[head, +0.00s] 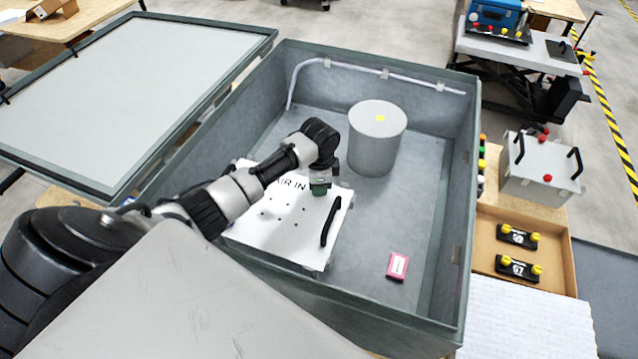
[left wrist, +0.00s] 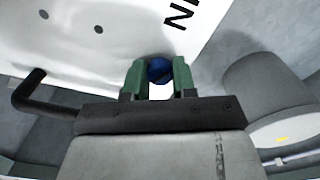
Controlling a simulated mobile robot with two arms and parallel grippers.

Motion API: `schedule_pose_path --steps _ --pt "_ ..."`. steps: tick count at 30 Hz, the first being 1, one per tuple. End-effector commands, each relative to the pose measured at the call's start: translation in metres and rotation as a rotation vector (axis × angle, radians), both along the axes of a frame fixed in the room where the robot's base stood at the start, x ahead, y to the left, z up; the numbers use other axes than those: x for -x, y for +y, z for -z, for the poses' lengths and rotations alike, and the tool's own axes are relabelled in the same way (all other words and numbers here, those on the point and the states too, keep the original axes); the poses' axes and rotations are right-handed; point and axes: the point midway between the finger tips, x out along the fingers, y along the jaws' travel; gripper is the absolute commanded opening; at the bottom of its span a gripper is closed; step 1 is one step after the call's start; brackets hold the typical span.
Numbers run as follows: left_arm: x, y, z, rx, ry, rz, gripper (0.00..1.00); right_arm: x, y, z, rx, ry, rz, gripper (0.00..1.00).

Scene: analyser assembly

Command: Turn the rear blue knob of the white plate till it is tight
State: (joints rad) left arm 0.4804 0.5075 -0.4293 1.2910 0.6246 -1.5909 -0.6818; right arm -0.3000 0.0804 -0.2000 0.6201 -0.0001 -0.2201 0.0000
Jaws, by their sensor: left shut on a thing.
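The white plate (head: 279,222) lies in the grey box, with "AIR IN" lettering at its far edge and a black handle (head: 331,221) on its right. My left gripper (head: 320,188) points down over the plate's far right corner. In the left wrist view the blue knob (left wrist: 160,71) sits between the two green fingers of my left gripper (left wrist: 159,80), which are shut on it. The head view does not show the knob, as the gripper covers it. My right gripper is not in view.
A grey cylinder (head: 376,142) stands just behind the gripper in the box (head: 463,200). A pink block (head: 397,266) lies on the box floor at the front right. The open lid (head: 120,90) is at the left. A cardboard tray (head: 565,262) with black parts is outside, right.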

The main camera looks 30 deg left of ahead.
Motion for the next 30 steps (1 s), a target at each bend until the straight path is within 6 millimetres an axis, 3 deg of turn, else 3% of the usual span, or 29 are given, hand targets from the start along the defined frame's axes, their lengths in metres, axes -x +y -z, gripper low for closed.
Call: schedule_pose_path --steps 1,30 --pt "-0.0047 0.0023 -0.0064 -0.003 -0.017 0.041 0.03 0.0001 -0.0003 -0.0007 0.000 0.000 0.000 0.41" --pt "-0.0049 0.0022 -0.0061 -0.006 -0.015 0.961 0.03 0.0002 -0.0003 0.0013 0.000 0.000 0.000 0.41"
